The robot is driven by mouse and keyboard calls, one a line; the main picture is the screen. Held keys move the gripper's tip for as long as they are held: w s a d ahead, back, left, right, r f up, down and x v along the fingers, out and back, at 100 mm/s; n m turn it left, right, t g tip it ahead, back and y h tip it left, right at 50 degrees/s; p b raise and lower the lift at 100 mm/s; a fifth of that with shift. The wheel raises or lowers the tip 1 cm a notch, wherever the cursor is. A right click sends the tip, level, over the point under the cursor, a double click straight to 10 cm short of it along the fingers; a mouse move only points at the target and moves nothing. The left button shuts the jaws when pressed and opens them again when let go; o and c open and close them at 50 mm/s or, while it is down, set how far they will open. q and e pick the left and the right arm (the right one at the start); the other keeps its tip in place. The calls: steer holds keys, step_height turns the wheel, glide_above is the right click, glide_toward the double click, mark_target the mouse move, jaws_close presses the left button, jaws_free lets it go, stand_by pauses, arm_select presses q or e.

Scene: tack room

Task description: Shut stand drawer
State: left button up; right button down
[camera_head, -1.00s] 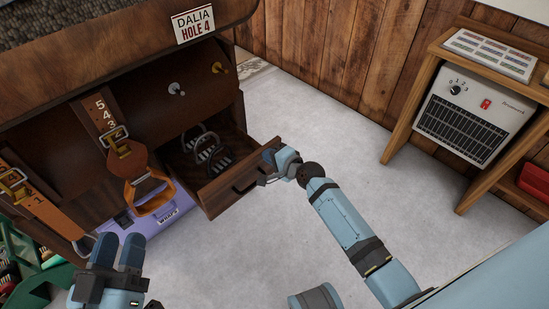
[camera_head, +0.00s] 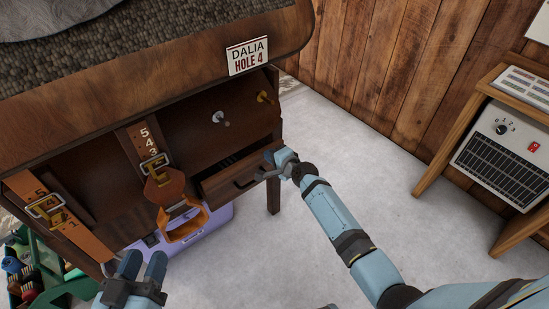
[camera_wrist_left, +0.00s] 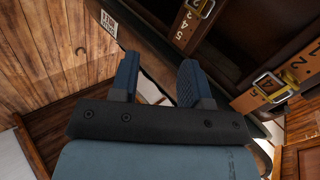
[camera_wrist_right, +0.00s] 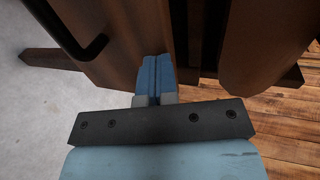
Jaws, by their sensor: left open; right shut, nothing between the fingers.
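The stand drawer (camera_head: 236,177) is a dark brown wooden drawer under the right end of the stand (camera_head: 100,157). It stands only a little out, with a narrow dark gap showing at its top. My right gripper (camera_head: 270,166) is shut and empty, its fingertips at the right part of the drawer front. In the right wrist view the shut fingers (camera_wrist_right: 155,80) meet the brown wood, beside a dark handle (camera_wrist_right: 75,40); exact contact is hard to tell. My left gripper (camera_head: 142,269) is open and empty, low in front of the stand; its parted fingers also show in the left wrist view (camera_wrist_left: 158,82).
Orange stirrup straps (camera_head: 183,226) with buckles hang before the stand. A purple box (camera_head: 215,216) and a green crate (camera_head: 68,285) sit below. A heater (camera_head: 510,155) stands in a wooden table at right. The pale floor between is clear.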

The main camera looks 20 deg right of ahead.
mark_target(265, 149)
arm_select(q)
steer(key=shift+w+r, duration=0.15)
steer(key=shift+r, duration=0.7)
arm_select(e)
steer(key=shift+w+a, duration=0.3)
steer(key=shift+w, duration=0.45)
steer(key=shift+w+a, duration=0.25)
steer(key=shift+w, duration=0.45)
arm_select(q)
steer(key=shift+t+h, duration=0.3)
steer(key=shift+w, duration=0.1)
arm_select(e)
steer(key=shift+s, duration=0.1)
